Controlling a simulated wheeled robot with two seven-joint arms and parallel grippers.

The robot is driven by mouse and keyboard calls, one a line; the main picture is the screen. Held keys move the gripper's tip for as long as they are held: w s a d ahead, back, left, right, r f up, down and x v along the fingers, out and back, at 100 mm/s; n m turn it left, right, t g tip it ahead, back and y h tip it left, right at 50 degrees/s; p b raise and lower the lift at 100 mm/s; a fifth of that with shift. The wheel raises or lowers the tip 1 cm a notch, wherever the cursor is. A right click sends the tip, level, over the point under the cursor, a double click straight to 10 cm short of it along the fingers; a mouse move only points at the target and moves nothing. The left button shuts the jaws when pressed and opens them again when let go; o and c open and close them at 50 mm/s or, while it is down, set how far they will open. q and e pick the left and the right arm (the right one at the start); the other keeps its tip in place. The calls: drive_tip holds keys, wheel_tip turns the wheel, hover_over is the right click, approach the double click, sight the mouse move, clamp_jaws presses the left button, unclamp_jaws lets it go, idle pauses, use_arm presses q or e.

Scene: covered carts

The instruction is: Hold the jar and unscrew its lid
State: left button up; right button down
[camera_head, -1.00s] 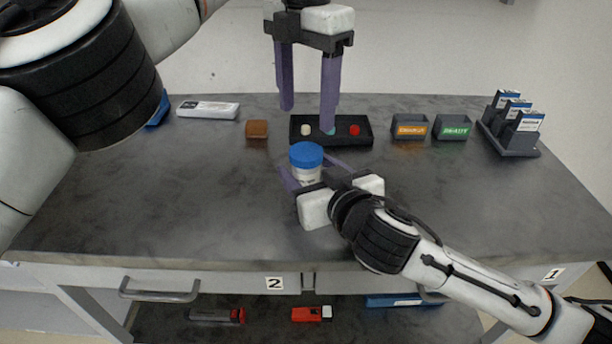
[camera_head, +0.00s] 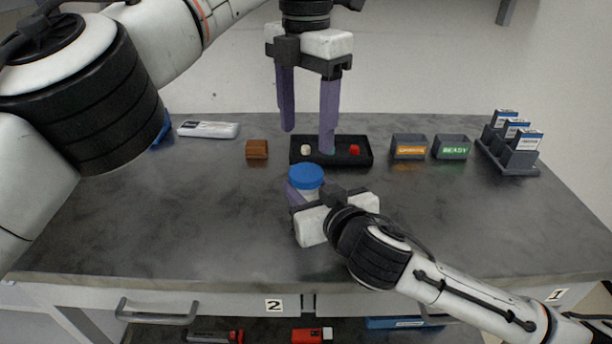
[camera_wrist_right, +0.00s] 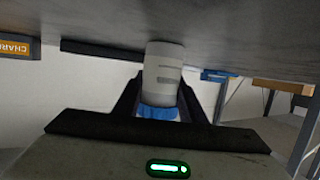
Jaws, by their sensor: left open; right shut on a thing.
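The jar, white with a blue lid (camera_head: 306,176), stands in the middle of the cart top in the head view. My right gripper (camera_head: 305,196) is shut on the jar body below the lid. In the right wrist view the pale jar body (camera_wrist_right: 163,75) sits between the fingers, with the blue lid (camera_wrist_right: 158,113) toward the palm side. My left gripper (camera_head: 308,140) is open, pointing down, its purple fingers above and behind the jar in the picture. The lid is on the jar. Part of the jar body is hidden by my right gripper.
Behind the jar lies a black tray (camera_head: 365,160) with small coloured pieces. A brown block (camera_head: 257,149), a white device (camera_head: 208,130), two labelled bins (camera_head: 409,147) and a rack of boxes (camera_head: 512,165) stand around it. The front left of the top is clear.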

sight(306, 172)
use_arm(q)
drive_tip(key=m, duration=0.4)
drive_tip(key=shift+m, duration=0.3)
drive_tip(key=m, duration=1.2)
drive_tip(key=shift+m, duration=0.3)
drive_tip(key=m, duration=0.4)
drive_tip(key=shift+m, duration=0.3)
drive_tip(key=shift+f, duration=0.4)
wheel_tip(306, 172, down, 7)
drive_tip(key=shift+f, duration=0.15)
